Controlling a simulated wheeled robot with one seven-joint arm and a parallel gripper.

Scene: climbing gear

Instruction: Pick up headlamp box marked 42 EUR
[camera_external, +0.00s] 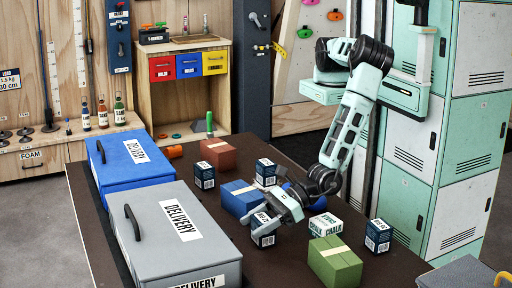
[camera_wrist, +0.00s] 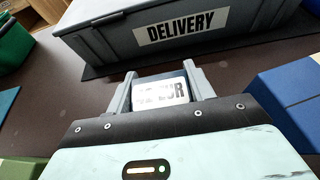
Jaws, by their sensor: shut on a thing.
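My gripper (camera_external: 265,221) is low over the dark table, with its fingers on either side of a small dark navy box (camera_external: 262,239) with a white label. In the wrist view my gripper (camera_wrist: 158,76) is shut on this box (camera_wrist: 160,92). Its label ends in "EUR"; the number is too blurred to read. I cannot tell whether the box touches the table. Similar navy boxes stand at the left (camera_external: 204,182), behind the gripper (camera_external: 265,180) and at the right (camera_external: 378,243); their prices are too small to read.
A grey DELIVERY crate (camera_external: 150,232) and a blue one (camera_external: 112,178), both lidded, line the table's left side. A blue box (camera_external: 238,203), red box (camera_external: 218,155), green box (camera_external: 335,268) and white chalk box (camera_external: 326,225) stand around. Lockers (camera_external: 465,130) rise behind.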

